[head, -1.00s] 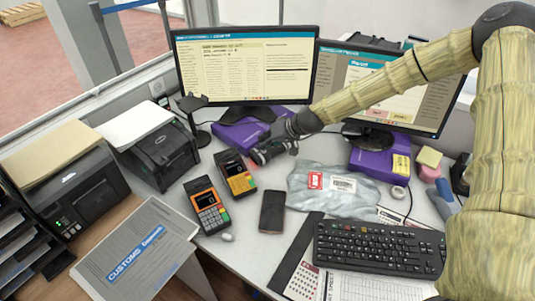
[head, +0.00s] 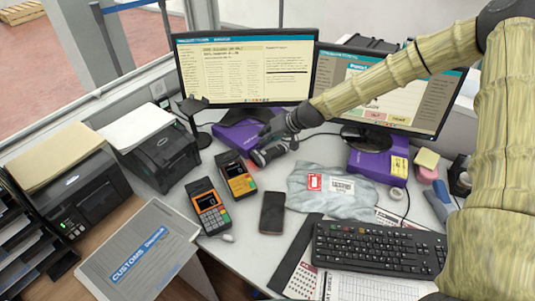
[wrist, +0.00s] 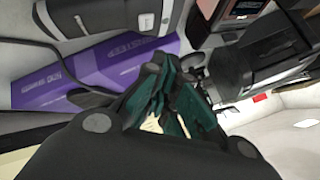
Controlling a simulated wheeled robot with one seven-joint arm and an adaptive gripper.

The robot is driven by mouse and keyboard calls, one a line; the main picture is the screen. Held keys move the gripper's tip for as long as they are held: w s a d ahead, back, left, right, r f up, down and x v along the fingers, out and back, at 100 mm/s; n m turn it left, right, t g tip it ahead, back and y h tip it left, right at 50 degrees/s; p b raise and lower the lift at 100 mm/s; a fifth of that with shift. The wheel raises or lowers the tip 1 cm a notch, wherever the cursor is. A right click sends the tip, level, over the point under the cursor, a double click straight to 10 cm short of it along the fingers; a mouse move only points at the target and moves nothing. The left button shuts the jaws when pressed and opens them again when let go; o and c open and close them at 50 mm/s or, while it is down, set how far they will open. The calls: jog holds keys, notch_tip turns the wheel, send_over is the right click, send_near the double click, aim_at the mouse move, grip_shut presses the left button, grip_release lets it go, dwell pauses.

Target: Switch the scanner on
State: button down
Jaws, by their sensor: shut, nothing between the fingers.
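The scanner (head: 270,154) is a dark, rounded handheld unit lying on the counter in front of the left purple box, with a red glow at its left end. In the wrist view a dark grey body (wrist: 115,14) at the top left appears to be the scanner, partly cut off by the frame. My gripper (head: 268,131) is just behind and above the scanner, close to the purple box. In the wrist view its dark teal fingers (wrist: 167,100) are closed together with nothing between them. I cannot tell whether they touch anything.
Two card terminals (head: 236,176) (head: 208,206) and a phone (head: 272,212) lie near the scanner. A grey parcel bag (head: 330,205) lies to its right. The left purple box (head: 238,134) and monitor (head: 245,70) stand behind. A black stand (head: 200,137) is at the left.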

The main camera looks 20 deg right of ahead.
aim_at(265, 152)
jog(key=shift+r+p, duration=1.05)
jog(key=shift+r, duration=1.05)
